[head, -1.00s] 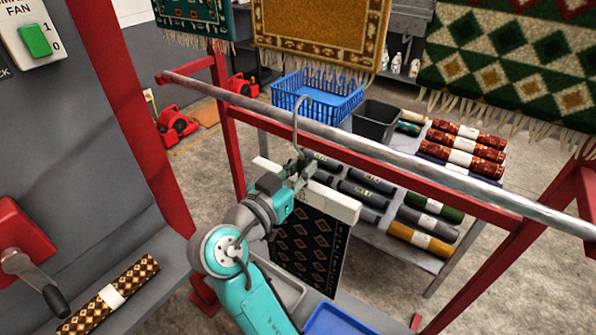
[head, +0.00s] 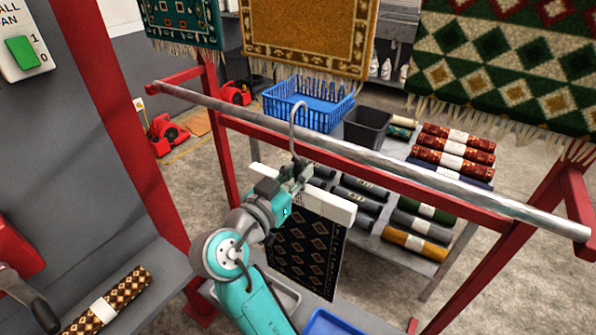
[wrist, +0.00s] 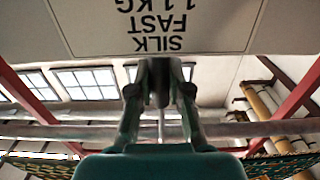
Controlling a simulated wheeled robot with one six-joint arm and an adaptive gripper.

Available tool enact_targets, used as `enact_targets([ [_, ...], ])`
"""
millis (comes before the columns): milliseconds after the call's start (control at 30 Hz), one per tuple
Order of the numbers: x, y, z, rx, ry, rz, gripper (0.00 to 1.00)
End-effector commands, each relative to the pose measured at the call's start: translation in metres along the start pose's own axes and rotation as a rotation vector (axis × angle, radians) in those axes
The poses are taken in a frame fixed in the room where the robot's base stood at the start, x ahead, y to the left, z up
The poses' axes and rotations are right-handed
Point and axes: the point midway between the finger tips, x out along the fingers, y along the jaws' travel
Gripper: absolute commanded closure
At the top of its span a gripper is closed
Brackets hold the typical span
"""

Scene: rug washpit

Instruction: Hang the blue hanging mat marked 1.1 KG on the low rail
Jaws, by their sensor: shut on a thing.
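The blue hanging mat (head: 305,245) is dark navy with pale diamonds and hangs below a white hanger bar (head: 335,206) with a grey hook (head: 292,120) on top. My gripper (head: 296,178) is shut on the hanger just above the bar. The mat's label shows upside down in the wrist view and reads SILK FAST 1.1 KG (wrist: 160,30). The low rail (head: 400,174) is a steel tube on a red frame. The hook's curved top appears above the rail's line in the head view. I cannot tell whether it is over the rail or touching it.
A blue basket (head: 330,112), a dark bin (head: 367,128) and several rolled rugs stand on a grey rack beyond the rail. Rugs with fringes hang higher behind. A red post (head: 130,120) and a ledge with a brown rolled rug (head: 110,300) are at left. The rail looks bare.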

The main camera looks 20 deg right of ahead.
Motion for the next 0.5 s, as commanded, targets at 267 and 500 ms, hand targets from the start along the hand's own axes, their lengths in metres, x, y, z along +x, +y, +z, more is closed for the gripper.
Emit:
enact_targets([
  [267, 0.0, 0.0, 0.008, 0.001, 0.002, 0.0, 1.0],
  [500, 0.0, 0.0, 0.016, 0.001, 0.002, 0.0, 1.0],
])
